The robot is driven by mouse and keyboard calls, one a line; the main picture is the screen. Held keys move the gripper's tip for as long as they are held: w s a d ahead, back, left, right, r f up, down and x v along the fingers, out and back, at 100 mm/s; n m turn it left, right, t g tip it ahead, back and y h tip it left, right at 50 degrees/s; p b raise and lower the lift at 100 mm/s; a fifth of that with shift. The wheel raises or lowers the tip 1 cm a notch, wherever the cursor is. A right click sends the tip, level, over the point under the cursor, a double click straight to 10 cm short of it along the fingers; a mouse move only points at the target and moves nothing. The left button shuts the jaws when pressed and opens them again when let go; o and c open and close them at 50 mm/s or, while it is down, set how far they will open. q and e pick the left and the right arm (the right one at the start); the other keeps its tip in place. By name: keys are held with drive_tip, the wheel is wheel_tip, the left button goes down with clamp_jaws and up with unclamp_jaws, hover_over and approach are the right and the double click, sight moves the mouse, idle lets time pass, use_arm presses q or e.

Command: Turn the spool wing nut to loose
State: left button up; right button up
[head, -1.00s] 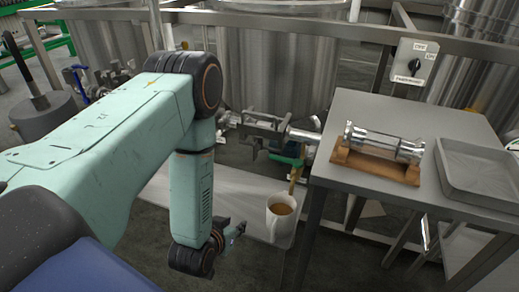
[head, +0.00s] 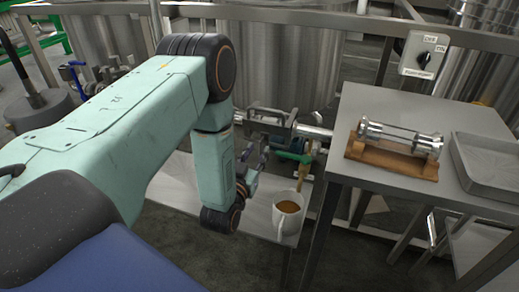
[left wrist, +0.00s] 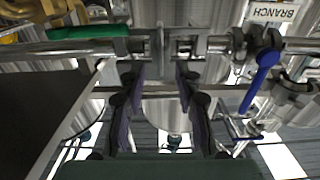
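A horizontal steel pipe run with a clamp-like metal fitting (head: 268,121) shows in the head view, in front of the tanks. In the left wrist view, the pipe and fitting (left wrist: 160,44) cross the top of the picture. I cannot clearly make out the wing nut. My left gripper (head: 262,153) is just below the fitting in the head view. In the left wrist view my left gripper (left wrist: 158,78) has its two fingers apart, with nothing held between them; the fitting lies just beyond the tips. My right gripper is not in view.
A green-handled valve (head: 292,157) sits right of the fitting, above a mug of brown liquid (head: 288,214) on a low bench (head: 170,198). A steel table (head: 462,125) stands right, with a glass spool (head: 400,137) on a wooden cradle and a tray (head: 490,160). A blue lever (left wrist: 260,78) shows in the left wrist view.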

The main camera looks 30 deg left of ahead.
sight(260, 146)
use_arm(q)
drive_tip(key=shift+b+x, duration=0.3)
drive_tip(key=shift+x, duration=1.25)
drive_tip(key=shift+s, duration=0.1)
clamp_jaws()
